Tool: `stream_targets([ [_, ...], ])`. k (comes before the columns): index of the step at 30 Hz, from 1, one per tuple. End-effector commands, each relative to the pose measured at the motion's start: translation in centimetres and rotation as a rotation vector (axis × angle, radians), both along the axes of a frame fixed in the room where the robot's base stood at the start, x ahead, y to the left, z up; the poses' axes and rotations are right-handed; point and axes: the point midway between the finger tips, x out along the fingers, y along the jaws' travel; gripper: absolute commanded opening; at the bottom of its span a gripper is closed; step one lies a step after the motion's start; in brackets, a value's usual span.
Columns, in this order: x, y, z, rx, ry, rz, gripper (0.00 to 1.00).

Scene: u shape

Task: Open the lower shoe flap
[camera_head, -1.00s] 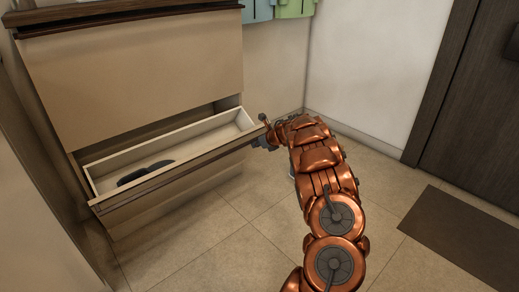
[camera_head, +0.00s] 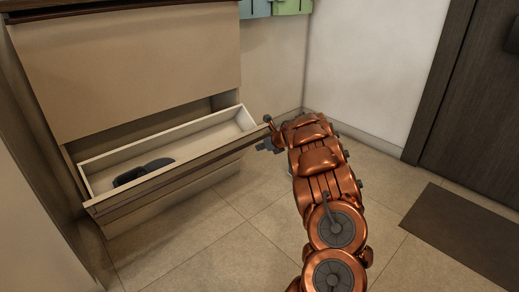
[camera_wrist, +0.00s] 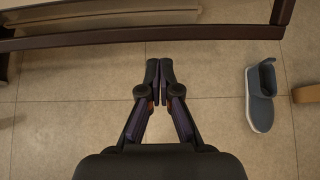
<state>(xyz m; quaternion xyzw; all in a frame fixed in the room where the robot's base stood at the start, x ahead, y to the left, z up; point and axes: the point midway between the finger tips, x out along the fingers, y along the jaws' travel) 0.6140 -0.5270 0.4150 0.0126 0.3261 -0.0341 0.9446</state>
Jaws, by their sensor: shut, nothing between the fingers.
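The lower shoe flap (camera_head: 170,185) of the beige cabinet is tilted open, its dark top edge leaning out from the front. Dark shoes (camera_head: 145,170) lie in its pale inner tray. My gripper (camera_head: 262,147) is at the right end of the flap, partly hidden by my arm. In the wrist view my gripper (camera_wrist: 159,75) is shut and empty, its fingertips together over the floor. The flap's dark edge (camera_wrist: 130,38) crosses the top of that view, ahead of the fingertips and apart from them in the picture.
The upper flap (camera_head: 130,70) is closed. A grey-blue shoe (camera_wrist: 260,97) stands on the tiled floor right of my gripper in the wrist view. A dark mat (camera_head: 465,235) lies by the dark door (camera_head: 470,110).

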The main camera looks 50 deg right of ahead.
Motion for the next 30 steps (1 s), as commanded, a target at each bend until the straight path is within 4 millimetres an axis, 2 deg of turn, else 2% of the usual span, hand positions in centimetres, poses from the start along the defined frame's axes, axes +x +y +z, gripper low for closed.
stream_targets([
  [1,-0.5,-0.1,1.2,-0.003,-0.002,-0.003,0.0],
  [15,-5.2,0.5,5.7,-0.001,0.0,0.0,0.0],
  [21,-6.5,0.6,6.7,-0.001,-0.002,0.001,0.0],
  [30,-6.8,0.6,6.8,-0.002,-0.003,0.001,0.0],
])
